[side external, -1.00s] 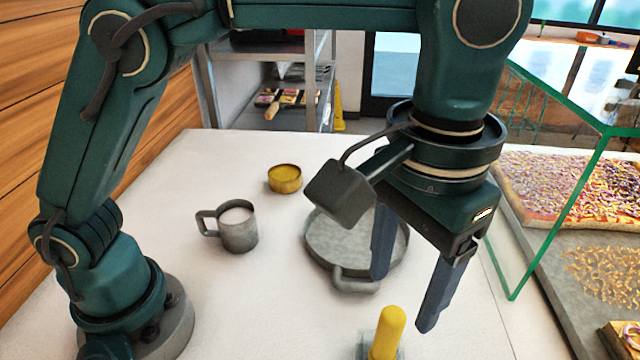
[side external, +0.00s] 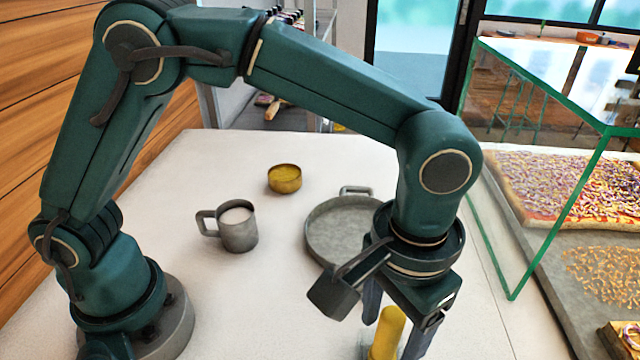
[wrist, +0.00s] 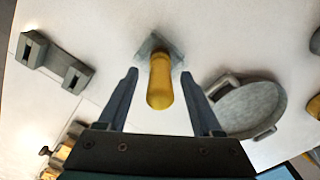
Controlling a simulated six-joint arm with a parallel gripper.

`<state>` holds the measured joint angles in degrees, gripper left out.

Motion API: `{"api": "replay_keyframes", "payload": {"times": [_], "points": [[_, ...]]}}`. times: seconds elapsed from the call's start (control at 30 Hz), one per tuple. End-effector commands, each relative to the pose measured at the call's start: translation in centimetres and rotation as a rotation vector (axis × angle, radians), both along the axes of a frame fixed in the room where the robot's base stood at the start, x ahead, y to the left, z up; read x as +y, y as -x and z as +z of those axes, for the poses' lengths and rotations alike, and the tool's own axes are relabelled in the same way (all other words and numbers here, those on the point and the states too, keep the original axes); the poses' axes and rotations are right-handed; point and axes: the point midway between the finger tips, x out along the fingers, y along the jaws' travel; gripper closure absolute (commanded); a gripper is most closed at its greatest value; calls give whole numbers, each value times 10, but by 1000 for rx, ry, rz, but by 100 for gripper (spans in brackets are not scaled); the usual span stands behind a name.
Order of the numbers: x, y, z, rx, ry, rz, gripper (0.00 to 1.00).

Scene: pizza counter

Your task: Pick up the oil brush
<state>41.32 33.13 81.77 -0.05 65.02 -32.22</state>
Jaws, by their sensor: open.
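The oil brush (side external: 388,331) stands upright near the front edge of the side view, its yellow handle pointing up. In the wrist view its yellow handle (wrist: 160,82) shows between my fingers, with a greyish base (wrist: 155,45) on the counter beyond. My gripper (side external: 392,335) is open and points down, with one finger on either side of the handle. In the wrist view both fingertips (wrist: 160,72) are apart from the handle, with a gap on each side. The lower part of the brush is cut off in the side view.
A round grey pan (side external: 325,235) with handles lies behind my gripper. A metal cup (side external: 238,230) and a small yellow-filled bowl (side external: 284,178) stand further left. A glass case (side external: 540,190) with pizza is at the right. A grey bracket-like object (wrist: 55,62) lies at left in the wrist view.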

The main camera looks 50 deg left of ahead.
Motion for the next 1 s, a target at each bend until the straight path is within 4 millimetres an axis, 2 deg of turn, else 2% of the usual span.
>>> {"api": "replay_keyframes", "payload": {"times": [0.07,0.1,0.23,0.67,0.77,0.97,1.0], "points": [[0,0,0,0,0,0,33],[0,0,0,0,0,0,48],[0,0,0,0,0,0,98],[0,-1,5,-2,1,0,100],[-1,-1,13,-3,2,0,100],[-1,-1,42,-5,3,1,100],[7,-4,47,-2,0,7,100]]}}
